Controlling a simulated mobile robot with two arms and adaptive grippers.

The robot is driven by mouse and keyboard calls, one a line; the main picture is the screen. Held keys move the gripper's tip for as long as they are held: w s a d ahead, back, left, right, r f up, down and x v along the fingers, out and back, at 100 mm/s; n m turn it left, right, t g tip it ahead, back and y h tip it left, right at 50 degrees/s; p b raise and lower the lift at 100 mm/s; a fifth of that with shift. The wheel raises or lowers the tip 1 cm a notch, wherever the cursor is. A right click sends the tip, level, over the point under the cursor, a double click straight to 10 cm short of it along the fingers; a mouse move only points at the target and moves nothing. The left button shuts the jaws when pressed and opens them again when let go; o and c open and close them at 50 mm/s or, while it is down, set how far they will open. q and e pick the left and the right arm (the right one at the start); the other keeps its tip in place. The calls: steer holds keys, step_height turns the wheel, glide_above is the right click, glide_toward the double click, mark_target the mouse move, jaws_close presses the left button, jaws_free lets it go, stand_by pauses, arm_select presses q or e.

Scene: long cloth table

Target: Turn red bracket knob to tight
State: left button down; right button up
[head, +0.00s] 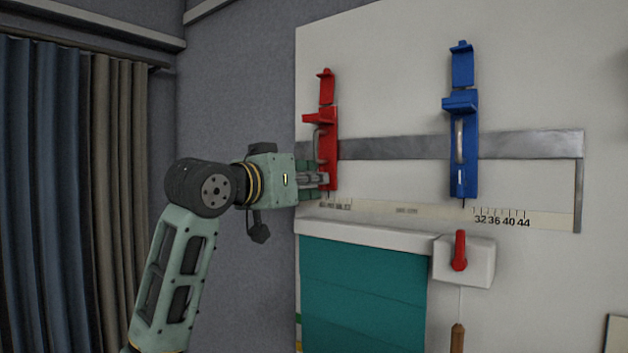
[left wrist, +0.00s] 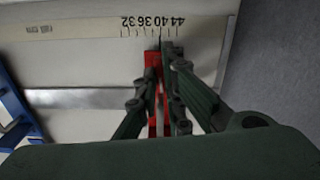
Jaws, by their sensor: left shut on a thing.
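The red bracket (head: 326,92) is mounted upright on the white board, across a grey metal rail. My left gripper (head: 322,180) reaches in from the left at the bracket's lower end. Its fingers are closed there and cover the spot where the knob sits, so the knob itself is hidden. In the left wrist view the red bracket (left wrist: 152,60) shows between and behind the fingers (left wrist: 165,55), upside down. The bracket's pointer end lies by a printed scale. Which way the knob is turned cannot be seen. My right gripper is not in view.
A blue bracket (head: 462,105) with a grey handle stands to the right on the same rail (head: 400,147). Below are a teal blind (head: 360,290) and a white box with a red lever (head: 460,250). Curtains (head: 70,190) hang at the far left.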

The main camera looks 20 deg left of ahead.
arm_select(q)
steer(key=shift+f, duration=0.25)
steer(key=c, duration=2.2)
jaws_free()
steer(key=shift+o, duration=0.2)
steer(key=shift+r, duration=0.15)
steer(key=shift+s+a, duration=0.1)
steer(key=v, duration=1.1)
steer(key=shift+s, duration=0.4)
steer(key=shift+a, duration=0.1)
steer(key=shift+c, duration=0.5)
